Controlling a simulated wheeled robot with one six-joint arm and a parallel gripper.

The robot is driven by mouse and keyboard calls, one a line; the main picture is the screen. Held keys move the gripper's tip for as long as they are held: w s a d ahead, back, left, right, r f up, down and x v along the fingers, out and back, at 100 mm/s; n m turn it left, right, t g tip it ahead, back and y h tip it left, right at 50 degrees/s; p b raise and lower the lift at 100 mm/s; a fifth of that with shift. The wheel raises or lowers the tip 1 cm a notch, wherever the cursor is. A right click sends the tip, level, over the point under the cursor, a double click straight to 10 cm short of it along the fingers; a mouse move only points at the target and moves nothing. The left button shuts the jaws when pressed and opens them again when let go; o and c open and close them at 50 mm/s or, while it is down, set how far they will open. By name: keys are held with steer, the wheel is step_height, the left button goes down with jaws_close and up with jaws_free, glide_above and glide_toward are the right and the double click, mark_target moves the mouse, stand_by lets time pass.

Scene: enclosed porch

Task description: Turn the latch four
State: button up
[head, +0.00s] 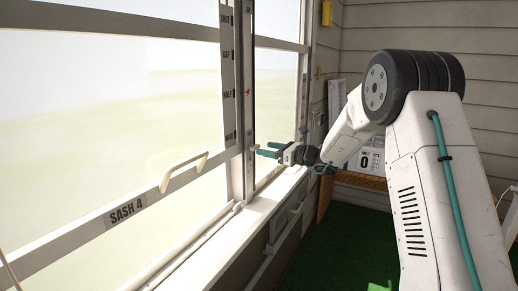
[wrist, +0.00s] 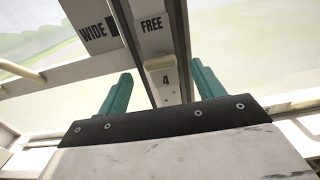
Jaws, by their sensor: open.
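The latch four (wrist: 165,82) is a pale tab marked "4" on the window post, just below the word "FREE" in the wrist view. My gripper (wrist: 161,69) is open, with one teal finger on each side of the latch in that view. Neither finger visibly touches it, and I cannot tell how far in front of the fingertips it is. In the head view my gripper (head: 268,149) reaches left to the post above the sill. The latch is too small to make out there. The sash labelled "SASH 4" (head: 126,209) has a cream handle (head: 184,172).
The window post (head: 228,85) carries a strip of position labels, and "WIDE" (wrist: 92,33) shows in the wrist view. The white sill (head: 222,232) runs below my gripper. A white board showing "0" (head: 369,161) stands behind my arm. Green floor (head: 345,235) is open below.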

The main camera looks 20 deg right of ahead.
mark_target(258, 147)
steer(key=shift+x, duration=2.15)
steer(key=c, duration=1)
